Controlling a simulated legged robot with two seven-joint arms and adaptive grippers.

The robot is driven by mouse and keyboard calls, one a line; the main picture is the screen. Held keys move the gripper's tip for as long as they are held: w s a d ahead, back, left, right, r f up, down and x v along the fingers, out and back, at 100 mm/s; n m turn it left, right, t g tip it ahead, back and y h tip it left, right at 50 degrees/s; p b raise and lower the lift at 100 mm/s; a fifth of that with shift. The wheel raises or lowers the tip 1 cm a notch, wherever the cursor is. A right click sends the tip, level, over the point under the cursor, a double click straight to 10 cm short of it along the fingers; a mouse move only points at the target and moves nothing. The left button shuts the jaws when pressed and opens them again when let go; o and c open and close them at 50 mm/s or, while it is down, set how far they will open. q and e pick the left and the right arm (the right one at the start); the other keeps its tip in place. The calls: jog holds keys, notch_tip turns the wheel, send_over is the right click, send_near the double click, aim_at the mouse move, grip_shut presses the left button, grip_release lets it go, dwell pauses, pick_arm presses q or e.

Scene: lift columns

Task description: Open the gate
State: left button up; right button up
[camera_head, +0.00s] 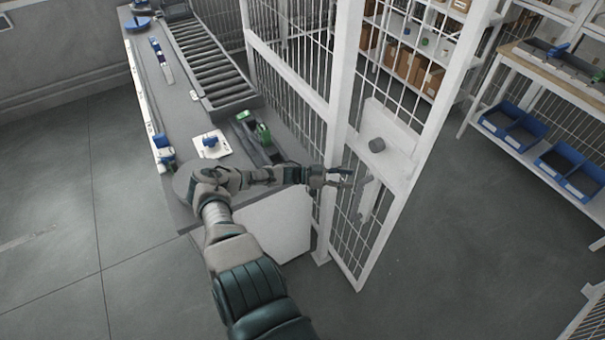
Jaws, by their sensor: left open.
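A pale upright handle (368,197) hangs below the plate. My left gripper (347,178) is open, with its fingers pointing right at the handle, just left of it. I cannot tell whether the fingers touch the handle. Open floor shows right of the gate's free edge; I cannot tell how far the gate stands from its frame. My right gripper is not in view.
A grey counter (180,115) with a roller conveyor (208,62) and small tools stands left of the white barred fence (290,82). Behind the gate are shelves with brown boxes (410,66). A bench with blue bins (513,127) stands right. The floor (470,230) between is clear.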

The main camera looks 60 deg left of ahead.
pick_arm(q)
jog(key=p+v, duration=0.5)
jog(key=v, duration=0.9)
jog(key=shift+s, duration=0.2)
dwell(0.5)
jog(key=shift+a+p, duration=0.1)
jog(key=shift+p, duration=0.2)
dwell(0.4)
